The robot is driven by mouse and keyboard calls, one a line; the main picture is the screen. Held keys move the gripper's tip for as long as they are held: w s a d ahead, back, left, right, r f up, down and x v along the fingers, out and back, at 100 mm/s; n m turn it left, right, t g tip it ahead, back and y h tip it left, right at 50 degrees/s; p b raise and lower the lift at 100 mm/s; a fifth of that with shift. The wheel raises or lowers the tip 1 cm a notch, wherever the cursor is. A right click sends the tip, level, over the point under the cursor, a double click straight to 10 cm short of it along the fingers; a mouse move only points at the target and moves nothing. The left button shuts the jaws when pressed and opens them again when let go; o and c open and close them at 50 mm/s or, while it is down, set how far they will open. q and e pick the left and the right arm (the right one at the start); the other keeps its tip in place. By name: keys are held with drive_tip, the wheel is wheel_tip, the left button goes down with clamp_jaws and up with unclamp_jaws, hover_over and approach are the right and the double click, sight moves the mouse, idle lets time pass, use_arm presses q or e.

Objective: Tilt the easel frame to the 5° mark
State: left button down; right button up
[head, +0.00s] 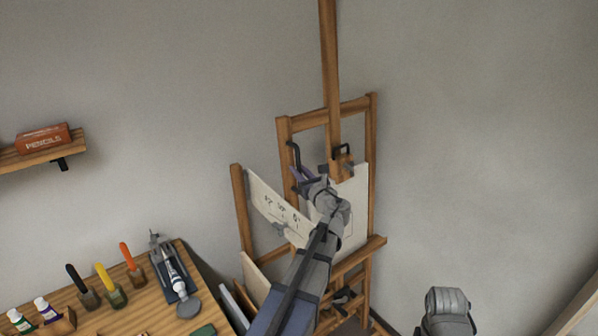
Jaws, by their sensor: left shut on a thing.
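The wooden easel frame (372,125) stands in the middle of the head view, against the grey wall. A black handle (293,152) is on its left post, and a second dark handle (343,148) is near the central mast. My left gripper (301,176) is at the left post and is shut on the left handle; my wrist hides part of the grip. A pale panel with dark scale marks (268,201) is left of my forearm. Its marks are too small to read, and my arm covers its right part. Only a grey part of my right arm shows, at bottom right.
A shelf (50,152) with a red pencil box (43,139) is on the left wall. The wall right of the easel is bare.

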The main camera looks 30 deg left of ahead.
idle(0.7)
use_arm(q)
drive_tip(key=w+v, duration=0.1)
drive_tip(key=v, duration=0.5)
drive_tip(key=shift+d+r+b, duration=0.15)
drive_tip(key=shift+d+b, duration=0.2)
drive_tip(key=shift+b, duration=0.05)
drive_tip(key=c, duration=0.8)
unclamp_jaws()
drive_tip(key=v, duration=0.7)
drive_tip(key=shift+s+d, duration=0.25)
drive_tip(key=shift+d, duration=0.1)
